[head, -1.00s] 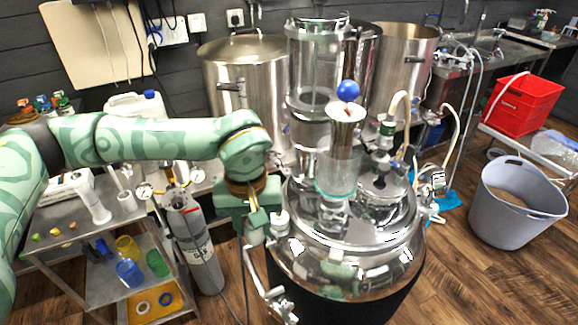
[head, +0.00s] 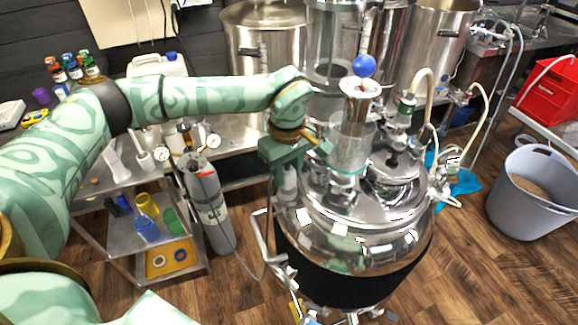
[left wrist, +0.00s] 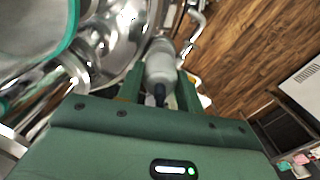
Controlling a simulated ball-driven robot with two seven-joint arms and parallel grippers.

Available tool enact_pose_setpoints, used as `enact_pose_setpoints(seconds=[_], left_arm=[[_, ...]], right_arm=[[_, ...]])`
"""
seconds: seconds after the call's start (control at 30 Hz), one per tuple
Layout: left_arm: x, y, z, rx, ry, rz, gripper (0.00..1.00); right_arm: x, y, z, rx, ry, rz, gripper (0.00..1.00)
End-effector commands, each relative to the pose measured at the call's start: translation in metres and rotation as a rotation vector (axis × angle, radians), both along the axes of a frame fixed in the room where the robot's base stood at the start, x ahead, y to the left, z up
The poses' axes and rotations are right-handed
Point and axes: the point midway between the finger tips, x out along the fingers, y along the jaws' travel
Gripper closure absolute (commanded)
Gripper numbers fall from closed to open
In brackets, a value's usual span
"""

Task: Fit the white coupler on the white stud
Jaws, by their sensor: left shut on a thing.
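My left gripper (left wrist: 160,78) is shut on the white coupler (left wrist: 160,62), a pale cylinder with a black end toward the palm. In the head view the left gripper (head: 288,160) is at the left side of the steel vessel's lid, and the coupler (head: 288,182) shows just below it. The coupler's far end lies against the vessel's bright rim in the left wrist view; I cannot tell whether it touches anything. I cannot make out the white stud in either view. My right gripper is not in view.
The steel vessel (head: 352,246) carries a clear cylinder (head: 350,150), hoses and valves close to the right of my left gripper. A gas cylinder (head: 208,210) and a cart (head: 120,240) stand to the left. A grey tub (head: 530,205) stands right.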

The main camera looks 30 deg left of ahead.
Motion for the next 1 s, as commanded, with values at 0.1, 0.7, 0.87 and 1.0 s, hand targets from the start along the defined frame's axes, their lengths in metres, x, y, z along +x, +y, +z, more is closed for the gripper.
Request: enact_pose_setpoints(seconds=[0.1, 0.7, 0.87, 1.0], left_arm=[[0.0001, 0.0000, -0.0022, 0.000, -0.001, 0.000, 0.87], [-0.0001, -0.0004, -0.0002, 0.000, -0.001, -0.001, 0.87], [-0.0005, -0.0009, 0.0003, 0.000, 0.000, -0.001, 0.87], [-0.0004, -0.0009, -0.0011, 0.000, 0.000, -0.001, 0.87]], right_arm=[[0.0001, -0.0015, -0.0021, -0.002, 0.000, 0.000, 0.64], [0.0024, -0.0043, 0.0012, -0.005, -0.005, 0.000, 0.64], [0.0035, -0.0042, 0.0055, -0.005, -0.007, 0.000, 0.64], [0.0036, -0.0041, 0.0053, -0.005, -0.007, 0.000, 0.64]])
